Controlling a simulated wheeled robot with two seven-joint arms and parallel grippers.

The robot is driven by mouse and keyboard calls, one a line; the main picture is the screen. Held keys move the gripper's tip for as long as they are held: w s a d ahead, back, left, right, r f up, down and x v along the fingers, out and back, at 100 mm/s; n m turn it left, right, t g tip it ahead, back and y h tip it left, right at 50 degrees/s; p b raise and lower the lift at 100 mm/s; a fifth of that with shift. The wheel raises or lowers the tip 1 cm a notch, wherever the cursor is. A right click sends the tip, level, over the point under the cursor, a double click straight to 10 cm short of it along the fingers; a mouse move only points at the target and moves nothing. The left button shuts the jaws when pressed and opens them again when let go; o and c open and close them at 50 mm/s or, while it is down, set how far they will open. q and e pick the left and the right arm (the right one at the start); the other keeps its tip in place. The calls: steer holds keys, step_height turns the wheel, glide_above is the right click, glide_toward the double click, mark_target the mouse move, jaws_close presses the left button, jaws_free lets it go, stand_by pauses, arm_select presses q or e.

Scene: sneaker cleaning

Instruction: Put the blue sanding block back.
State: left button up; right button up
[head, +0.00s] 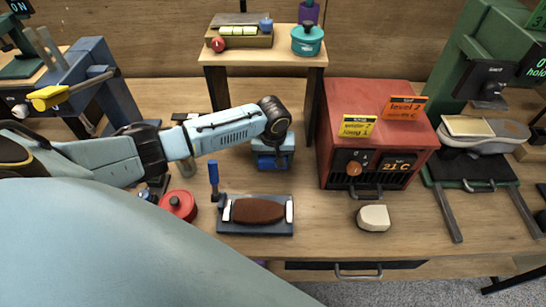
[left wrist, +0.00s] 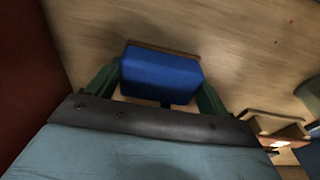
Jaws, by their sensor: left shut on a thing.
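The blue sanding block (head: 271,162) is in my left gripper (head: 273,154), over the table between the raised shelf and the shoe-sole fixture. In the left wrist view the block (left wrist: 161,74) sits between the two green fingers of the left gripper (left wrist: 158,84), with a thin brown layer along its far edge. The left gripper is shut on it and points down. I cannot tell whether the block touches the table. My right gripper is not in view.
A red heater box (head: 372,135) stands close on the right. The raised shelf (head: 264,58) holds a wooden box (head: 238,41) and a teal pot (head: 307,40). In front are a clamp tray (head: 255,230) with a brown piece, a red tin (head: 178,205) and a cream block (head: 373,218).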

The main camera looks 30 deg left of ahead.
arm_select(q)
steer(key=shift+f, duration=0.15)
steer(key=o, duration=0.9)
steer(key=shift+r, duration=0.45)
steer(key=r, duration=0.3)
steer(key=s+r+p, duration=0.1)
steer(key=r, duration=0.7)
steer(key=shift+s+d+r+p, duration=0.15)
steer(key=shift+d+r+p, duration=0.1)
steer(key=shift+d+p, duration=0.1)
steer(key=shift+f, duration=0.1)
